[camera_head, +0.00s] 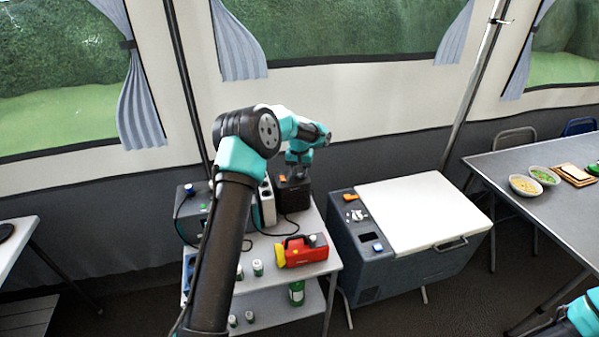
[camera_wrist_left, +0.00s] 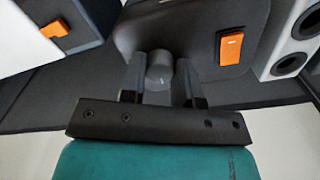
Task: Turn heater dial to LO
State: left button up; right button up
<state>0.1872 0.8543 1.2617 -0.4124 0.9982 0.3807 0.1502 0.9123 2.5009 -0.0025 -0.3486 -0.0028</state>
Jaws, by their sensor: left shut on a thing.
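The heater is a dark box (camera_head: 293,194) at the back right of the small shelf table. In the left wrist view its dark face (camera_wrist_left: 190,24) carries a grey round dial (camera_wrist_left: 160,66) and an orange switch (camera_wrist_left: 231,48). My left gripper (camera_head: 298,174) reaches down onto the heater from above. In the wrist view its two fingers (camera_wrist_left: 161,82) stand on either side of the dial, shut on it. The LO marking and the dial's setting cannot be read. Only teal and dark parts of my right arm show at the bottom right.
A white speaker-like box (camera_head: 267,203) stands left of the heater. A red and yellow device (camera_head: 302,250) lies in front on the shelf table (camera_head: 262,280). A cooler (camera_head: 410,215) with a white lid stands to the right. A table (camera_head: 560,222) with bowls is at the far right.

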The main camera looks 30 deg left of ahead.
pick_arm(q)
jog(key=shift+n, duration=0.4)
jog(key=o, duration=0.9)
jog(key=shift+o, duration=0.2)
notch_tip(320, 180, up, 17)
jog(key=shift+r, duration=0.2)
jog(key=shift+d, duration=0.1)
dwell(0.4)
